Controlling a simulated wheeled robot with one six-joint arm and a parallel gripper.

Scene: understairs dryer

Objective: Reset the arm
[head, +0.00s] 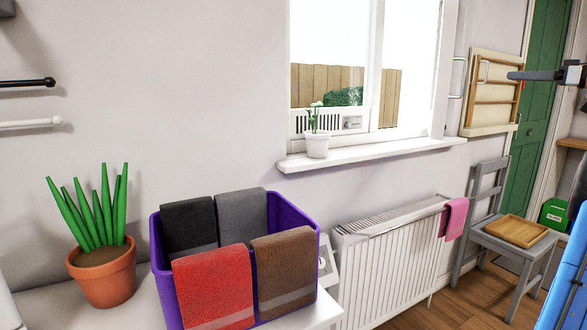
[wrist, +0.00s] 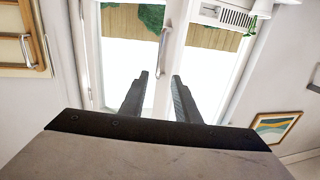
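My gripper shows in the wrist view (wrist: 160,78) with its two dark fingers apart and nothing between them. It is open. Behind it are a white-framed window (wrist: 125,60) and a curved handle (wrist: 162,52); the wrist view is turned over. In the head view my gripper (head: 512,75) reaches in from the right edge, level and high, in front of the wooden wall rack (head: 494,92). Most of my arm is outside the head view. Whether the gripper touches anything cannot be seen in the head view, but the wrist view shows it clear.
A purple bin (head: 262,275) with several towels and a potted plant (head: 103,270) stand on a white top at the left. A radiator (head: 390,260) with a pink cloth (head: 453,218) is under the windowsill (head: 370,154). A grey chair (head: 487,262) holds a wooden tray (head: 515,230).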

